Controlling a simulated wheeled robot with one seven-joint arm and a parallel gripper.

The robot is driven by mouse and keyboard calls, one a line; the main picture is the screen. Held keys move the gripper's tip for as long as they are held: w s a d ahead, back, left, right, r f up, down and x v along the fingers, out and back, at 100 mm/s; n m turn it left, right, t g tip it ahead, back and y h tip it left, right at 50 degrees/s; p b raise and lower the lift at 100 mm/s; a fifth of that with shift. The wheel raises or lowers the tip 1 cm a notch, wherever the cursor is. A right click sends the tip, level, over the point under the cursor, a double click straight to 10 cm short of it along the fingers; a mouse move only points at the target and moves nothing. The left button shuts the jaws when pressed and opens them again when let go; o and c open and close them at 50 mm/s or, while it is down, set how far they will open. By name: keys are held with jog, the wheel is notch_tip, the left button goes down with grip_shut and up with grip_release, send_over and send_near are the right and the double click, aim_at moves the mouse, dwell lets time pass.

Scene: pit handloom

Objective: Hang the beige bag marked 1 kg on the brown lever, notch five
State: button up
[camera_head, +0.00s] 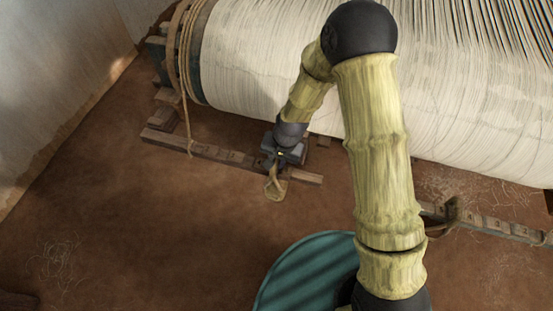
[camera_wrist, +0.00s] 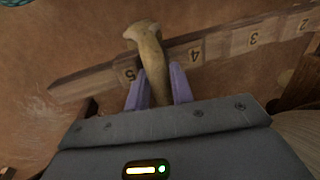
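The beige bag (camera_head: 276,189) hangs at my gripper (camera_head: 279,163), near the right end of the brown lever (camera_head: 225,156). In the wrist view my gripper (camera_wrist: 158,84) has its two purple fingers on either side of the bag's narrow part (camera_wrist: 150,52), closed on it. There the bag crosses in front of the lever (camera_wrist: 90,82), between the marks 5 and 4, close to the 5. Whether it touches the lever or is held above it, I cannot tell. No 1 kg mark shows on the bag.
A wide roller of pale warp threads (camera_head: 270,60) lies behind the lever. A rope (camera_head: 188,120) runs from its left end down to the lever. A second numbered bar (camera_head: 490,223) with a dark loop (camera_head: 450,212) is at the right. The earth floor (camera_head: 130,220) at the left is clear.

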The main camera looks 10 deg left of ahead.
jog(key=o, duration=0.4)
jog(key=shift+f, duration=0.1)
jog(key=d+r+p, duration=0.2)
jog(key=d+r, duration=0.1)
jog(key=r, duration=1.4)
jog(key=shift+s+d, duration=0.15)
jog(key=shift+d, duration=0.05)
jog(key=shift+r, duration=0.1)
